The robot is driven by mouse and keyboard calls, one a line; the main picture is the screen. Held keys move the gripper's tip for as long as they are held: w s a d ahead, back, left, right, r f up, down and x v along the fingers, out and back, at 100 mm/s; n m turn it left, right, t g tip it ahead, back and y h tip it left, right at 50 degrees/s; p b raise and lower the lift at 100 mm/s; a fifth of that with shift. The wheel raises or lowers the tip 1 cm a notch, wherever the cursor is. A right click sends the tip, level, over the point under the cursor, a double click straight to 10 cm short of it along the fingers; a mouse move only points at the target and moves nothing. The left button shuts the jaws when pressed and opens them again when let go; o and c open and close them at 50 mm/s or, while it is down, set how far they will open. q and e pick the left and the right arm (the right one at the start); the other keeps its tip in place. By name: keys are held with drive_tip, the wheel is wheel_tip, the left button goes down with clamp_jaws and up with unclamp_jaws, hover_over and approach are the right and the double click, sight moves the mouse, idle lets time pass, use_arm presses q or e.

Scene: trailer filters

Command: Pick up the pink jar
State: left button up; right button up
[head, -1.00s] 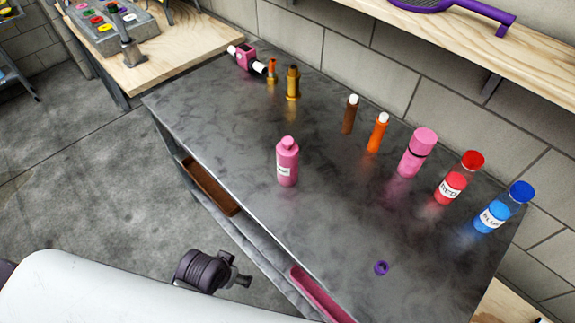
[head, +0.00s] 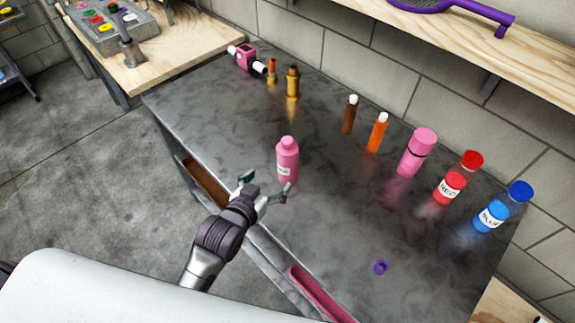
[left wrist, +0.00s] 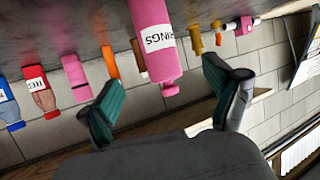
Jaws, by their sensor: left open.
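A pink jar (head: 288,160) with a white label stands upright on the dark table. In the left wrist view the jar (left wrist: 152,42) appears upside down, its label reading "RINGS". My left gripper (head: 266,187) is open at the table's front edge, just on the near side of the jar. In the left wrist view the jar shows between and beyond the spread fingertips of the gripper (left wrist: 165,103); nothing is held. A second pink container (head: 417,152) with a dark band stands farther right. My right gripper is not in view.
On the dark table (head: 215,115) stand brown (head: 350,115) and orange (head: 377,133) tubes, red (head: 452,187) and blue (head: 491,217) bottles, and brass parts (head: 292,84). A purple ring (head: 381,267) lies near the front right. Table around the labelled jar is clear.

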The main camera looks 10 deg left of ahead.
sight(282, 166)
use_arm(q)
drive_tip(key=x, duration=0.7)
drive_tip(key=shift+d, duration=0.1)
drive_tip(key=shift+s+f+p+x, duration=0.15)
drive_tip(key=shift+p+x, duration=0.1)
drive_tip(key=shift+x, duration=0.65)
drive_tip(key=shift+f+p+x, duration=0.15)
drive_tip(key=shift+p+x, duration=0.15)
drive_tip(key=shift+x, duration=0.65)
drive_tip(key=shift+s+f+p+x, duration=0.1)
drive_tip(key=shift+f+p+x, duration=0.15)
drive_tip(key=shift+x, duration=0.65)
drive_tip(key=shift+r, duration=0.1)
drive_tip(key=c, duration=1.3)
